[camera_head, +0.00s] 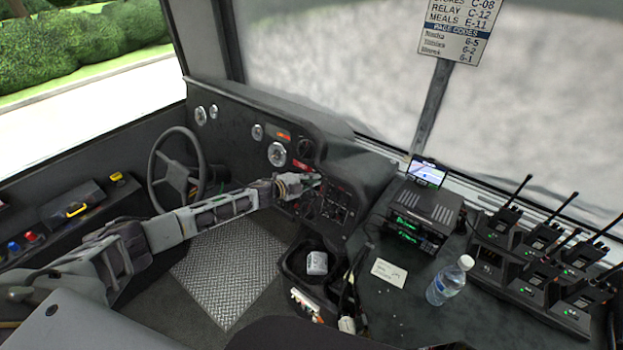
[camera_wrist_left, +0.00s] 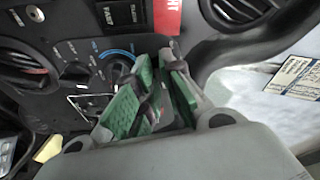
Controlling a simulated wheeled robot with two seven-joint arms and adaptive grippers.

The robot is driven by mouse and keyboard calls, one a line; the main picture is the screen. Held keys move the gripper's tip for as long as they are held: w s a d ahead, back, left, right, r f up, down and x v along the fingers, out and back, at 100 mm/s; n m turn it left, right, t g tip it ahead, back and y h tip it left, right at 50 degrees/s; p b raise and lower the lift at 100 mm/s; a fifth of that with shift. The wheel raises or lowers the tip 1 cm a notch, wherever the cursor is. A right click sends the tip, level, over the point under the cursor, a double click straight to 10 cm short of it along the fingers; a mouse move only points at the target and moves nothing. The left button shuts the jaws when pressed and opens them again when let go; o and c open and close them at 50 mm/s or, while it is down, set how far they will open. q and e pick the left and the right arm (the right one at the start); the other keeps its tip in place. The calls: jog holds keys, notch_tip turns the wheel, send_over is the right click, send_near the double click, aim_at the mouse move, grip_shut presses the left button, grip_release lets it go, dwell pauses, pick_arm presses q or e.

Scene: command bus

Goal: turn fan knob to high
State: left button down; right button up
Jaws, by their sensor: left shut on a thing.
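The dark dashboard control panel (camera_head: 338,204) with its rotary knobs is at the centre of the head view. My left gripper (camera_head: 314,181) reaches to its upper left part. In the left wrist view the gripper (camera_wrist_left: 160,72) has its green-padded fingers at the panel, shut on a knob that is mostly hidden between them. I take this to be the fan knob; its pointer and setting cannot be read. Beside the fingers, a knob with a blue arc (camera_wrist_left: 118,68) and another dark knob (camera_wrist_left: 75,72) show on the panel. My right gripper is not in view.
Round air vents (camera_wrist_left: 238,8) and a red label (camera_wrist_left: 167,15) border the panel. The steering wheel (camera_head: 176,170) is to the left. A radio unit (camera_head: 424,212), a water bottle (camera_head: 449,281) and several handheld radios in chargers stand on the right counter.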

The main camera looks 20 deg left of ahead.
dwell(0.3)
pick_arm(q)
jog(key=c, duration=1.8)
grip_release()
jog(key=shift+v, duration=5.95)
